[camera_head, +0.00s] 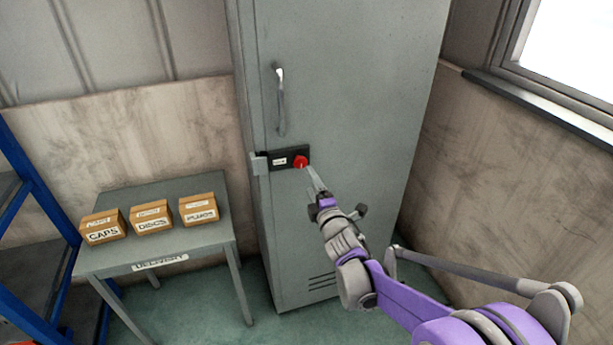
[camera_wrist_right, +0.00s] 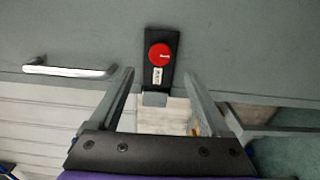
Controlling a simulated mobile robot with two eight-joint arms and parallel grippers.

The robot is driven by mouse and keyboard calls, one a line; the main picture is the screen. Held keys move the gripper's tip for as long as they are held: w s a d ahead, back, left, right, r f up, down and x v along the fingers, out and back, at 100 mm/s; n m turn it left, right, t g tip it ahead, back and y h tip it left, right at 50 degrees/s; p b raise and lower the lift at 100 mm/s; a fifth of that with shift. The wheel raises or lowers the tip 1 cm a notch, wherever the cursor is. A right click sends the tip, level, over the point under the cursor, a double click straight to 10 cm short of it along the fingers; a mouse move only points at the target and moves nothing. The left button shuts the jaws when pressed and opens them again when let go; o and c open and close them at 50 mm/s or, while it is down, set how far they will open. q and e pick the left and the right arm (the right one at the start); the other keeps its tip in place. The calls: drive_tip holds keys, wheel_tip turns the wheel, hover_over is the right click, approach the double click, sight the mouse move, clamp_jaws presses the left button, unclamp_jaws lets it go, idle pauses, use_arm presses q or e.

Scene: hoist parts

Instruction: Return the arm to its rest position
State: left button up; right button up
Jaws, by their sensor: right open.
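My right arm reaches in from the lower right of the head view. Its gripper (camera_head: 315,180) is in front of the grey cabinet, just below and right of a red knob (camera_head: 300,162) on a black plate. In the right wrist view the two fingers of the gripper (camera_wrist_right: 160,85) are apart with nothing held between them. The red knob (camera_wrist_right: 159,56) shows just beyond the fingertips, on its black plate (camera_wrist_right: 160,80) with a small white label. I cannot tell the exact gap between fingers and knob. My left gripper is not in view.
The grey cabinet (camera_head: 340,70) has a vertical handle (camera_head: 280,100). A grey table (camera_head: 205,238) at left bears boxes labelled caps (camera_head: 103,227), discs (camera_head: 151,217) and plugs (camera_head: 198,209). A blue shelf frame (camera_head: 25,165) stands far left. A window sill (camera_head: 540,105) is at right.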

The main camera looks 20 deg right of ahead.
drive_tip(key=shift+s+d, duration=0.1)
drive_tip(key=shift+s, duration=1.05)
drive_tip(key=s+a+f+m+g+p, duration=0.1)
drive_tip(key=s+f+m+g, duration=0.2)
drive_tip(key=s+m, duration=0.3)
drive_tip(key=s+a+f+m+g, duration=0.1)
drive_tip(key=s+f+m+g, duration=0.2)
drive_tip(key=s, duration=1.4)
drive_tip(key=s+a+f+m+g+p, duration=0.1)
drive_tip(key=s+f+m+g, duration=0.3)
drive_tip(key=s+m, duration=0.5)
drive_tip(key=s+g, duration=0.2)
drive_tip(key=shift+s+m+g+h+p, duration=0.3)
drive_tip(key=shift+s, duration=0.05)
drive_tip(key=shift+f, duration=0.1)
